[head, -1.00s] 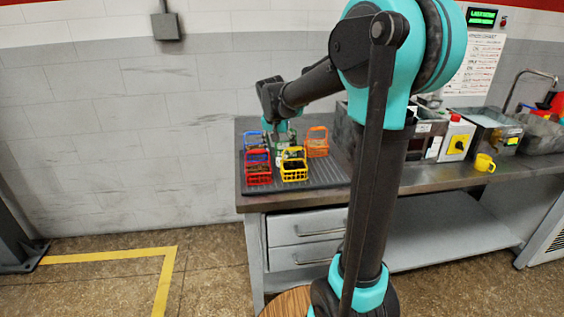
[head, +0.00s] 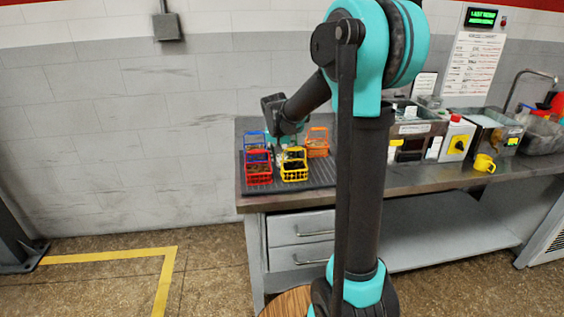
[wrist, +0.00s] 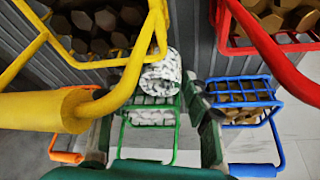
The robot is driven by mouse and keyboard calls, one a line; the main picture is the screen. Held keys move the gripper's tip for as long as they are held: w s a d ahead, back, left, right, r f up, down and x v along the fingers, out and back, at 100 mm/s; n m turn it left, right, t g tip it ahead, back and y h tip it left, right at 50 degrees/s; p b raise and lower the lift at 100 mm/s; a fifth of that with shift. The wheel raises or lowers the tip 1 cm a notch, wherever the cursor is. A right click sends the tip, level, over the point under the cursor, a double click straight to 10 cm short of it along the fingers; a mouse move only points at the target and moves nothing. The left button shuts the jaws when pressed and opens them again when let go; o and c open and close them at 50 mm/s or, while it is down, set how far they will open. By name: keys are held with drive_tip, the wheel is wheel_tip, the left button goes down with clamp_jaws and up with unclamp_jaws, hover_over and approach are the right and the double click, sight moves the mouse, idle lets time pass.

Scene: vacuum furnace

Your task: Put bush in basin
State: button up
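A white speckled cylinder (wrist: 162,72), which looks like the bush, stands on the ribbed mat (head: 318,172) among the baskets. It is just beyond the green basket (wrist: 150,118), which holds whitish pieces. My gripper (wrist: 152,112) is open and points down over the green basket, with one finger on each side and the cylinder ahead between them. I cannot tell whether the fingers touch anything. In the head view my gripper and the cylinder are too small to make out clearly.
Yellow (head: 294,172), red (head: 258,172), blue (head: 255,140) and orange (head: 317,146) baskets crowd my gripper; their handles rise close to it. The bench front edge is mostly clear.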

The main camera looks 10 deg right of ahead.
sight(282, 156)
clamp_jaws()
wheel_tip(282, 156, up, 20)
idle(0.8)
